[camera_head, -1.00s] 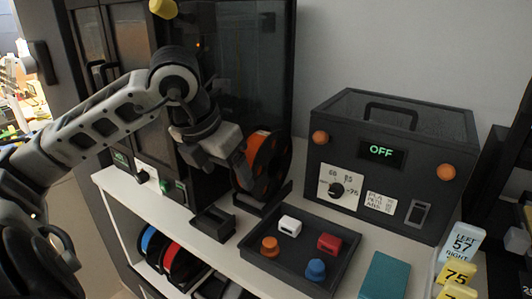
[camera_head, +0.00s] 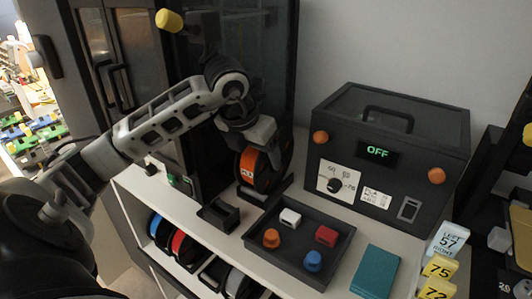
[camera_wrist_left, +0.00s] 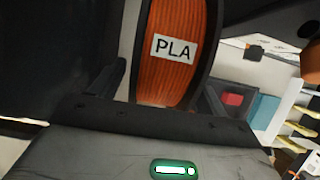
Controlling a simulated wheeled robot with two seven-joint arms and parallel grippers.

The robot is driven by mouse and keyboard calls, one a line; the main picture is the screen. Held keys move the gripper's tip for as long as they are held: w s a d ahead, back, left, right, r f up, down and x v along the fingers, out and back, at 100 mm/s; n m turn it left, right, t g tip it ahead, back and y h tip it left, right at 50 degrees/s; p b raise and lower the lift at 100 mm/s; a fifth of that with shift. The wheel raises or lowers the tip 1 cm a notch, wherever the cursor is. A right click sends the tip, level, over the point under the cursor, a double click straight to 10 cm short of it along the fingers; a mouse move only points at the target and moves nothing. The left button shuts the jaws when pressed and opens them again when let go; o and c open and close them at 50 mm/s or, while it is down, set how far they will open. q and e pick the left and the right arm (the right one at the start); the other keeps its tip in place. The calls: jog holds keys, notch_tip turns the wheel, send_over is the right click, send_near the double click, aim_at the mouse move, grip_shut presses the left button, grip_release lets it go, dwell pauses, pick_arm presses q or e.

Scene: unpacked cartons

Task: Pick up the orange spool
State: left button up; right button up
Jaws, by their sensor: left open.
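The orange spool (camera_head: 251,163) with black flanges stands upright in a low black stand (camera_head: 272,199) on the white shelf, beside the dark cabinet. My left gripper (camera_head: 256,146) is at the upper part of the spool, and its body hides part of the top. In the left wrist view the orange filament (camera_wrist_left: 178,75) with a white PLA label fills the upper middle. The jaws are open around or close to it; I cannot tell whether they touch it. My right gripper is not in view.
A black tray (camera_head: 258,246) with small white, red, orange and blue pieces lies right of the spool. A dark box (camera_head: 335,145) reading OFF stands behind it. A teal block (camera_head: 375,271) lies right. Blue and red spools (camera_head: 179,246) sit on the lower shelf.

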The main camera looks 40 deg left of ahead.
pick_arm(q)
jog(key=c, duration=1.4)
jog(key=shift+r, duration=0.1)
